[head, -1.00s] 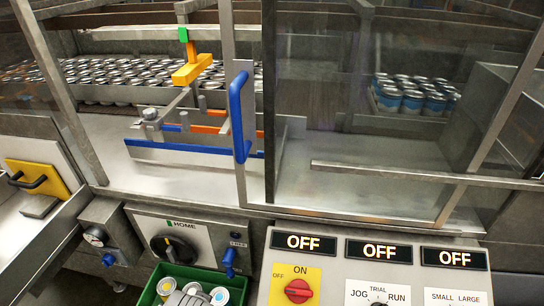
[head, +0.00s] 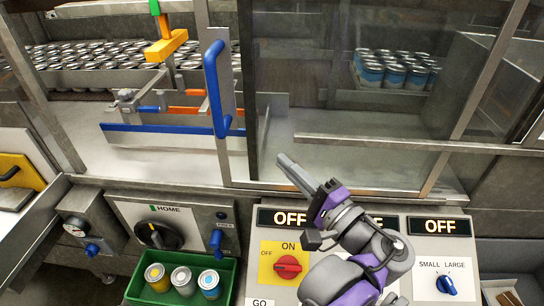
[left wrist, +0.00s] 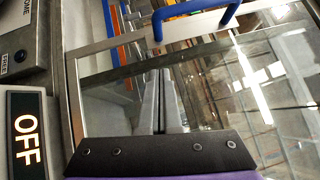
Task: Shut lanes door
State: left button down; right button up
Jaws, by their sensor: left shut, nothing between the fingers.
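The glass door has a metal frame and an upright blue handle (head: 218,90) near the middle of the head view. Its blue handle also shows at the top of the left wrist view (left wrist: 200,12). Left of the handle, the lanes area shows rows of cans (head: 90,62) and a blue-edged bar (head: 150,128); I cannot tell whether glass covers it. My left gripper (head: 284,160) is shut and empty, in front of the glass, right of and below the handle and apart from it. In the left wrist view its fingers (left wrist: 160,75) lie together, pointing at the glass. My right gripper is not in view.
A control panel with OFF displays (head: 440,226) and a red knob (head: 288,266) lies below and behind my arm. A green bin (head: 228,285) with 3 cans stands at the bottom. Blue cans (head: 392,72) stand behind the right glass. A metal rail (head: 400,145) crosses it.

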pick_arm(q)
send_near(231, 123)
jog(key=w, duration=0.3)
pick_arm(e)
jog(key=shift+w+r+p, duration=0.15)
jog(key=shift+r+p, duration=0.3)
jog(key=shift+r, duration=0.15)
pick_arm(q)
jog(key=a, duration=0.2)
jog(key=shift+w+a+r, duration=0.25)
jog(key=shift+a, duration=0.15)
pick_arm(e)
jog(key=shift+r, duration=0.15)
pick_arm(q)
jog(key=shift+a+r, duration=0.1)
jog(key=shift+a, duration=0.45)
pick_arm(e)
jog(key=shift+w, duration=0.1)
pick_arm(q)
jog(key=shift+a, duration=0.1)
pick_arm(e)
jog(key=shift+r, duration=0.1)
